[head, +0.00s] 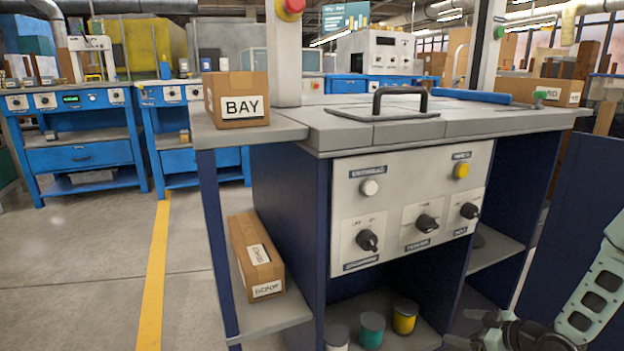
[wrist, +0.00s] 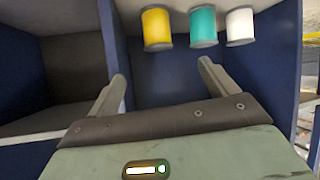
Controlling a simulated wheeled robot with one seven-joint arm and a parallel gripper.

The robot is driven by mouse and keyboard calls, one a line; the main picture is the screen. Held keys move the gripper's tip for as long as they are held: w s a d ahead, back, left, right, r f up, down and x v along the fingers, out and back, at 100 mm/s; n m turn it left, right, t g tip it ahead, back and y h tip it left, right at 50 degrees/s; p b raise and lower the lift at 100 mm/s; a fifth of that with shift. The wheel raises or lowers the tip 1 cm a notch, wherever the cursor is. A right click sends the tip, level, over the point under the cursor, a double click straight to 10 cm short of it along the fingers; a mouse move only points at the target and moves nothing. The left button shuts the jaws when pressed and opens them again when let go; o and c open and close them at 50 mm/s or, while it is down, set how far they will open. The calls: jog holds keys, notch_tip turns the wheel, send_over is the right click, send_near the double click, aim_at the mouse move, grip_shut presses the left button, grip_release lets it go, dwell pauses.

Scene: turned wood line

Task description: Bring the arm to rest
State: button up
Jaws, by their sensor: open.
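My gripper (head: 470,328) is low at the bottom right of the head view, in front of the lower part of the workstation. My arm comes in from the right edge. In the wrist view my gripper (wrist: 162,74) has its two fingers spread wide apart, with nothing between them. Beyond the fingers is the dark blue lower bay of the workstation.
The workstation (head: 375,135) has knobs and buttons on its front. A yellow spool (head: 404,316), a teal spool (head: 372,329) and a white spool (head: 337,338) stand on its lower shelf. A BAY box (head: 236,84) is on the left wing, another box (head: 256,256) below.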

jog(key=w+a+r+g+h+p, duration=0.2)
jog(key=a+r+g, duration=0.1)
jog(key=a+r, duration=0.7)
jog(key=s+a+r+g+h+p, duration=0.1)
jog(key=s+a+r+g+h, duration=0.1)
jog(key=s+a+r, duration=0.6)
jog(key=s+a+r+g+h+p, duration=0.1)
jog(key=s+a+r+g, duration=0.15)
jog(key=s+r, duration=0.45)
jog(key=s+a+r+g+p, duration=0.1)
jog(key=s+a+r, duration=0.25)
jog(key=s, duration=0.65)
jog(key=s+a+r+g+h+p, duration=0.1)
jog(key=s+a+r+g, duration=0.2)
jog(key=s, duration=0.6)
notch_tip(320, 180, up, 39)
jog(key=t+p, duration=0.1)
jog(key=p, duration=3.7)
jog(key=shift+w+f, duration=0.2)
jog(key=shift+w, duration=0.05)
